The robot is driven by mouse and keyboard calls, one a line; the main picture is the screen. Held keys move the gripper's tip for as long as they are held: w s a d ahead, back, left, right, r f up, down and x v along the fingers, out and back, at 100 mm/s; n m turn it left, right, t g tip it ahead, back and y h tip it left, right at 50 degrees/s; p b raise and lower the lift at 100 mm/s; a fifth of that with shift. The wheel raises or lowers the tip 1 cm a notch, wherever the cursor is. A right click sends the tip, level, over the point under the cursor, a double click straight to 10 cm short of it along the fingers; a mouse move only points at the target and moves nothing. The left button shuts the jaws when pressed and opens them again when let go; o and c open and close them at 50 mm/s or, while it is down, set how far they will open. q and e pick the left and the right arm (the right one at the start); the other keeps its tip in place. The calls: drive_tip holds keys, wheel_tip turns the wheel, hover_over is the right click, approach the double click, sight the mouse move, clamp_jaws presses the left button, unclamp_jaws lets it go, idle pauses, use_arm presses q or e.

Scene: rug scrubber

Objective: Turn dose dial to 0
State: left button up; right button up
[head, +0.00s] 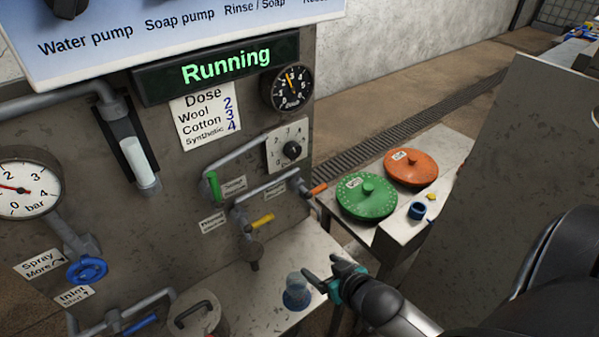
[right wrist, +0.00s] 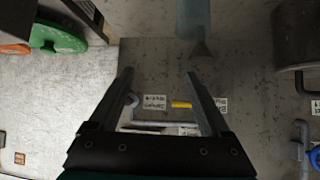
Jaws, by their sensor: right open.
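The dose dial (head: 292,150) is a black knob on a white numbered plate, on the grey machine panel below the round black gauge (head: 287,88). Its exact pointer setting is too small to read. My right gripper (head: 322,284) is in the lower middle of the head view, below the dial and apart from it, beside a clear blue cup (head: 296,291). In the right wrist view its two fingers (right wrist: 158,75) are spread with nothing between them. The dial cannot be made out in that view. My left gripper is not in view.
Pipes with a green handle (head: 213,186), a yellow handle (head: 262,221) and an orange handle (head: 318,189) stick out below and beside the dial. A green lid (head: 366,196) and an orange lid (head: 411,167) lie on the bench at right. A "Running" display (head: 225,66) is above.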

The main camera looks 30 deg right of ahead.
drive_tip(key=w+d+r+t+p, duration=0.1)
drive_tip(key=w+d+r+t, duration=0.25)
drive_tip(key=r, duration=0.35)
drive_tip(key=t+y+p, duration=0.1)
drive_tip(key=t+y, duration=0.1)
drive_tip(key=t, duration=0.2)
approach(296, 152)
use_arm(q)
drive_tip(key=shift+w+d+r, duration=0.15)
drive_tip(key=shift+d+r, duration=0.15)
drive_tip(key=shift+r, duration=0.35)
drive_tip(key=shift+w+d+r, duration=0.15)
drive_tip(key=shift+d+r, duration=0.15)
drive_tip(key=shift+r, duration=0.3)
use_arm(e)
drive_tip(key=shift+m, duration=0.3)
drive_tip(key=w, duration=0.8)
drive_tip(key=shift+w+a, duration=0.35)
drive_tip(key=shift+c, duration=0.3)
clamp_jaws()
